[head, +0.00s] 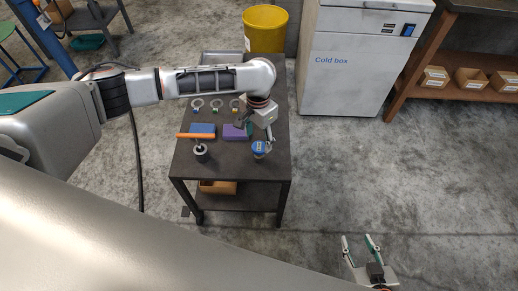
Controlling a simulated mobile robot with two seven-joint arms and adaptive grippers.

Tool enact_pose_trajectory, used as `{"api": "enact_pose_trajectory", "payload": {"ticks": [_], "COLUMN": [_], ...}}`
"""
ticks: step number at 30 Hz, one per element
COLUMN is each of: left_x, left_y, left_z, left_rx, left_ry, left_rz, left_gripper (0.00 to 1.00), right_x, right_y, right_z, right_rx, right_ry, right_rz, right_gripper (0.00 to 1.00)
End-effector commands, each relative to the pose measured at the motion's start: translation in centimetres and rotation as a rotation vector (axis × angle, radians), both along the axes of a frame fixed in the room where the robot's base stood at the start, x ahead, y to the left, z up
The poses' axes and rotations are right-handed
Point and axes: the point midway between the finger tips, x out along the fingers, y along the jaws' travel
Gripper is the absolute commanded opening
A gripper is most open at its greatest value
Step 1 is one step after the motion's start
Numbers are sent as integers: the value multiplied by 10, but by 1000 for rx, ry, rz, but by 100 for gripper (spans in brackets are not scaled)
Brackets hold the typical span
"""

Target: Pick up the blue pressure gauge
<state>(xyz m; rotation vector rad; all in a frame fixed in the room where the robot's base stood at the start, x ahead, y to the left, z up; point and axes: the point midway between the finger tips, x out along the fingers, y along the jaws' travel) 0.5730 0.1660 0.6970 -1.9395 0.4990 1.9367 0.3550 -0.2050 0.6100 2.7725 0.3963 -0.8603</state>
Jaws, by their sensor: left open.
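The blue pressure gauge (259,147) looks like the small round blue piece near the front right of the dark table (226,170). My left gripper (257,135) is open above the table's right side, just behind the gauge. One finger is close to the gauge's right edge; whether it touches cannot be told. The other finger is near a purple block (236,132). My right gripper (357,241) is open and empty, low at the right, well away from the table.
A blue block (202,130), an orange-handled tool (189,135), a dark round part (201,150) and several rings (197,104) lie on the table. Behind stand a yellow bin (266,30) and a cold box (355,65). Floor to the right is clear.

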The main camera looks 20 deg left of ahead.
Motion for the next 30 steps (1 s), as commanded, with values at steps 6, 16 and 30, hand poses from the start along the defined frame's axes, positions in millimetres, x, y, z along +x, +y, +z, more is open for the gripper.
{"api": "enact_pose_trajectory", "payload": {"ticks": [6, 16, 30], "left_x": [-1, 4, 6], "left_y": [1, 1, 1], "left_z": [-26, -65, -75], "left_rx": [1, 0, 0], "left_ry": [6, 10, 1], "left_rz": [3, 1, -1], "left_gripper": [55, 55, 29], "right_x": [-2, 2, 7], "right_y": [-2, -7, -8], "right_z": [-11, -24, -19], "right_rx": [-11, -28, -35], "right_ry": [8, 1, -14], "right_rz": [2, 3, 3], "right_gripper": [40, 40, 40]}}
